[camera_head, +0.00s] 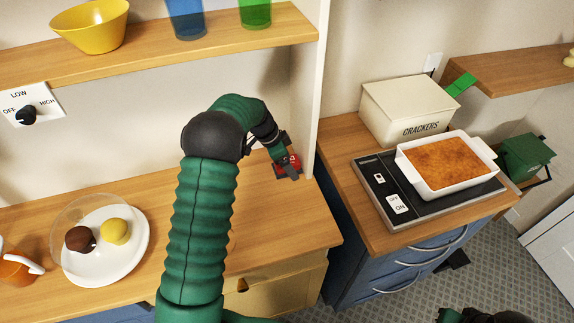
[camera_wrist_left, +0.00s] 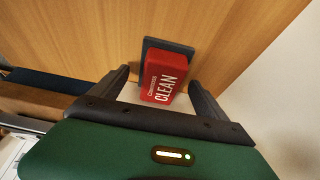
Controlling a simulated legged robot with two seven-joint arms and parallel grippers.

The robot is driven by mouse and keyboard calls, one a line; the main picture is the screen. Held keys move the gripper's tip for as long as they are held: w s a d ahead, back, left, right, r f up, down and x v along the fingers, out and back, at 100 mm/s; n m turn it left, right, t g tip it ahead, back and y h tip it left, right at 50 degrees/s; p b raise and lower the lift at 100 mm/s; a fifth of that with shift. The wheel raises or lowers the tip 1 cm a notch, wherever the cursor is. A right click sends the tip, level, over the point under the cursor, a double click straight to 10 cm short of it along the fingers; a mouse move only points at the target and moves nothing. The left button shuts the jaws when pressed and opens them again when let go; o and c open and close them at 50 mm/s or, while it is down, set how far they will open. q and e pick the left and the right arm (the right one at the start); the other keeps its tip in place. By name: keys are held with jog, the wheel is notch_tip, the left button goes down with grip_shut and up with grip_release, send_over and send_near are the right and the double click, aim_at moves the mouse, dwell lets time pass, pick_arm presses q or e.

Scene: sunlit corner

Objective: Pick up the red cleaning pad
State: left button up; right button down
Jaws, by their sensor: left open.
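The red cleaning pad (camera_wrist_left: 163,86) has white "CLEAN" lettering and a dark grey backing. In the left wrist view it lies on the wooden counter between the two dark fingers of my left gripper (camera_wrist_left: 159,82). The fingers are open, with a visible gap on the left side. In the head view the pad (camera_head: 290,161) is at the back right of the counter, partly hidden by my left gripper (camera_head: 286,170). Whether a finger touches the pad is unclear. Only a green and dark part of my right arm shows at the bottom right edge; its jaws are out of frame.
A white upright panel (camera_head: 312,90) stands close to the right of the pad. A shelf (camera_head: 180,55) with a yellow bowl (camera_head: 90,27) and cups hangs above. A plate (camera_head: 133,256) with two balls is at the left. A baking dish (camera_head: 455,185) sits on the right counter's hob.

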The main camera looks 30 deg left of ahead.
pick_arm(q)
jog(key=shift+d, duration=0.1)
jog(key=shift+c, duration=0.2)
jog(key=shift+r, duration=0.1)
jog(key=shift+c, duration=1.1)
jog(key=shift+s+a, duration=0.1)
jog(key=shift+a, duration=0.2)
jog(key=c, duration=1.2)
jog(key=shift+d, duration=0.1)
jog(key=shift+c, duration=0.3)
